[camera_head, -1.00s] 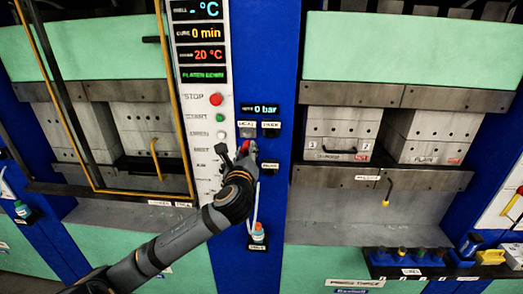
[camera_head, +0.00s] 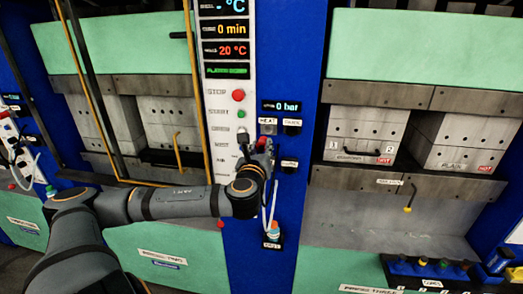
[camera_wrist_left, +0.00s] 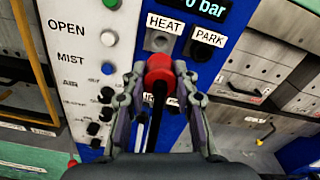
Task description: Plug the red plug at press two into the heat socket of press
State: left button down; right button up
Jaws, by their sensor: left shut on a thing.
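My left gripper (camera_head: 262,147) is in front of the blue post between two presses. It is shut on the red plug (camera_wrist_left: 158,70), which shows between the fingertips in the left wrist view, with a dark stem or cable below it. The grey HEAT socket (camera_wrist_left: 158,41) is just beyond the plug, and a gap seems to remain between them. In the head view the HEAT socket (camera_head: 268,129) is just above the gripper. The PARK socket (camera_wrist_left: 201,48) is to its right. My right gripper is not in view.
A white control panel (camera_head: 226,110) with buttons stands left of the post. A small bottle (camera_head: 273,232) sits on a low holder below the gripper. The right press (camera_head: 365,122) holds grey mould blocks. A dark rack (camera_head: 425,272) with coloured items is at lower right.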

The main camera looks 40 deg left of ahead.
aim_at(265, 138)
pick_arm(q)
jog(key=w+b, duration=0.1)
jog(key=b, duration=0.2)
jog(key=w+a+b, duration=0.1)
jog(key=b, duration=0.2)
jog(key=shift+w+a+f, duration=0.1)
jog(key=shift+a+f, duration=0.1)
jog(key=shift+f, duration=0.15)
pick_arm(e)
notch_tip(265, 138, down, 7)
pick_arm(q)
jog(key=p, duration=0.1)
jog(key=w+r+p, duration=0.1)
jog(key=p, duration=0.1)
jog(key=shift+w+a+r, duration=0.1)
jog(key=shift+a+r, duration=0.1)
jog(key=shift+a, duration=0.15)
jog(key=shift+w+a+f+p, duration=0.15)
jog(key=shift+w+a+p, duration=0.15)
jog(key=shift+w+p, duration=0.2)
jog(key=shift+w+a+f, duration=0.1)
jog(key=shift+w+f, duration=0.05)
jog(key=shift+f, duration=0.05)
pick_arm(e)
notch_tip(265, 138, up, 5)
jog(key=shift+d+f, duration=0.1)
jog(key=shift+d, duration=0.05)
